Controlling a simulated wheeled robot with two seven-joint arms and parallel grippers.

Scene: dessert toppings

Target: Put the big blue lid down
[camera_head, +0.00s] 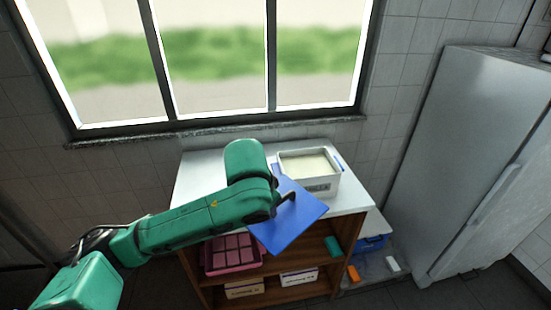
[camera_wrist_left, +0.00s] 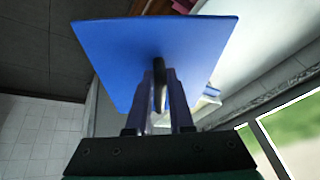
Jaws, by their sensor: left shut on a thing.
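The big blue lid (camera_head: 287,217) is held in the air at the front edge of the white-topped shelf unit, tilted, just in front of an open white container (camera_head: 318,187). My left gripper (camera_head: 290,196) is shut on the lid's dark handle. In the left wrist view the fingers (camera_wrist_left: 160,95) close on this handle, and the lid (camera_wrist_left: 150,50) fills the upper middle. The container holds something pale and has no lid on it. My right gripper is not in view.
The white top (camera_head: 205,178) is clear on the left, partly behind my arm. Shelves below hold a pink tray (camera_head: 232,268) and white boxes (camera_head: 299,277). A blue container (camera_head: 372,243) stands at lower right. A fridge (camera_head: 450,150) stands right; a window is behind.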

